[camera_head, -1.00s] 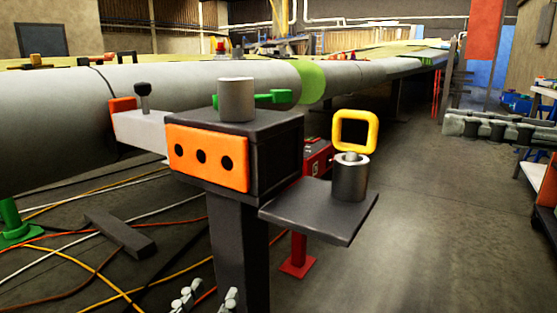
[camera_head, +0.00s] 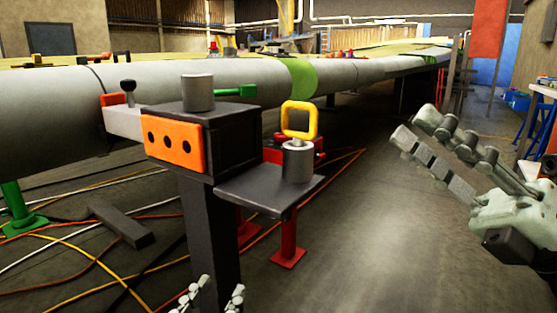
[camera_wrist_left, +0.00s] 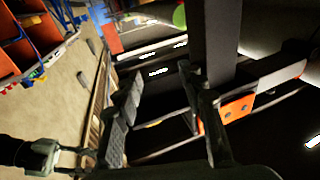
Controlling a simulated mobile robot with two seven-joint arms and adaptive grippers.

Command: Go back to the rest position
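My left gripper (camera_head: 212,296) shows only its fingertips at the bottom edge of the head view, in front of the dark post. The fingertips are apart with nothing between them. In the left wrist view its two dark fingers (camera_wrist_left: 165,118) stand wide apart and empty. My right gripper (camera_head: 413,124) is at the right of the head view, raised over the grey floor and pointing up and left. Its fingers are apart, with nothing between them. It is clear of the stand.
A dark stand (camera_head: 210,235) carries a box with an orange plate (camera_head: 174,145), and a side shelf (camera_head: 262,190) holds a grey cylinder (camera_head: 297,161) below a yellow square ring (camera_head: 299,120). A long grey wing (camera_head: 200,85) runs behind. Cables (camera_head: 60,243) cross the left floor. Floor (camera_head: 375,240) is clear right of the stand.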

